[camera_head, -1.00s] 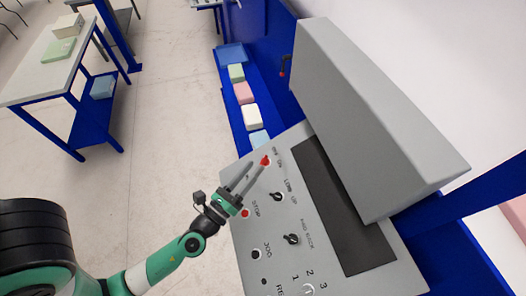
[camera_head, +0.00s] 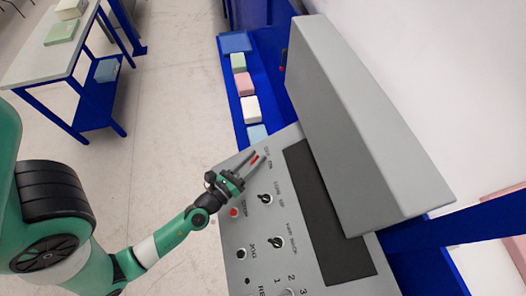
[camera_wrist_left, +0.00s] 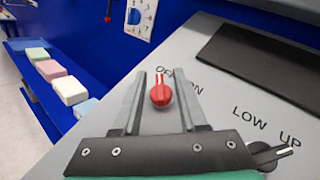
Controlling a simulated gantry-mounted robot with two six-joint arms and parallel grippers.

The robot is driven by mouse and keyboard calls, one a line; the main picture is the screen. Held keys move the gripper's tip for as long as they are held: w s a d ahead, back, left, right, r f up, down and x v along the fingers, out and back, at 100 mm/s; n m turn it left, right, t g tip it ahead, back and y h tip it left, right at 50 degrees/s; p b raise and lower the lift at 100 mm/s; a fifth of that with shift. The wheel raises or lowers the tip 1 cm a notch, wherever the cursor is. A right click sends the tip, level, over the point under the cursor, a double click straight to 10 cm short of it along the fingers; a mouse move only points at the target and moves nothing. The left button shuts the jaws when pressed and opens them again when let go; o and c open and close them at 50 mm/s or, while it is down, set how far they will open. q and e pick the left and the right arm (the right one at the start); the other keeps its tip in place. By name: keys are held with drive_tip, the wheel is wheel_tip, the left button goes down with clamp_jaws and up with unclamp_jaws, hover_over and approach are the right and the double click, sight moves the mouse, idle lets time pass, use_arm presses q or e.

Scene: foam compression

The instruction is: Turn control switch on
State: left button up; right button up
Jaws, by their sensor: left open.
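The control switch (camera_head: 254,160) is a small red knob with a white pointer line near the far left corner of the grey control panel (camera_head: 323,234). The knob also shows in the left wrist view (camera_wrist_left: 160,95), with its line pointing up toward the word OFF; ON is printed to its right. My left gripper (camera_head: 259,155) is open, with one finger on each side of the knob. In the left wrist view gaps show between the knob and both fingers. I cannot tell how deep the fingertips reach. My right gripper is not in view.
A red stop button (camera_head: 234,212) and black knobs (camera_head: 265,199) sit close by on the panel. A tall grey housing (camera_head: 360,120) rises behind the dark strip. Foam blocks (camera_head: 244,84) lie on a blue shelf beyond. A table (camera_head: 35,65) stands at far left.

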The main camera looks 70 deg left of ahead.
use_arm(q)
drive_tip(key=shift+w+a, duration=0.1)
drive_tip(key=shift+w, duration=0.1)
drive_tip(key=shift+s, duration=0.1)
drive_tip(key=shift+c, duration=0.4)
clamp_jaws()
drive_tip(key=shift+f, duration=0.1)
